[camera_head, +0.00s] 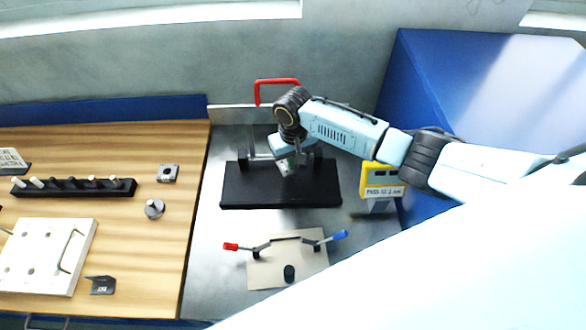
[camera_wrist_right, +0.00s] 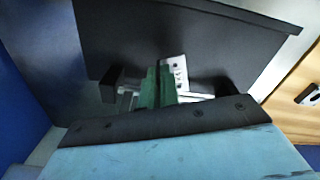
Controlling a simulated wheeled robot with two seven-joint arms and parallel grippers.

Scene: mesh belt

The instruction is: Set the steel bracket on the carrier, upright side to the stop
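My right gripper (camera_head: 291,164) hangs over a black slab (camera_head: 235,197) on the steel surface. Its green fingers (camera_wrist_right: 158,88) are close together in the right wrist view. A pale steel piece with small dark marks, which looks like the steel bracket (camera_wrist_right: 175,70), shows at the fingertips and appears held between them. In the head view the piece is mostly hidden by the gripper. I cannot tell whether it touches the slab, nor which side of it stands upright. The slab may be the carrier; no stop can be made out. My left gripper is out of view.
A beige plate (camera_head: 262,275) with red and blue handled clamps lies in front of the slab. A yellow gauge (camera_head: 383,178) stands right; a red handle (camera_head: 276,82) rises behind. The wooden table holds a white plate (camera_head: 75,243), a black peg rack (camera_head: 75,187) and a dark bracket (camera_head: 102,285).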

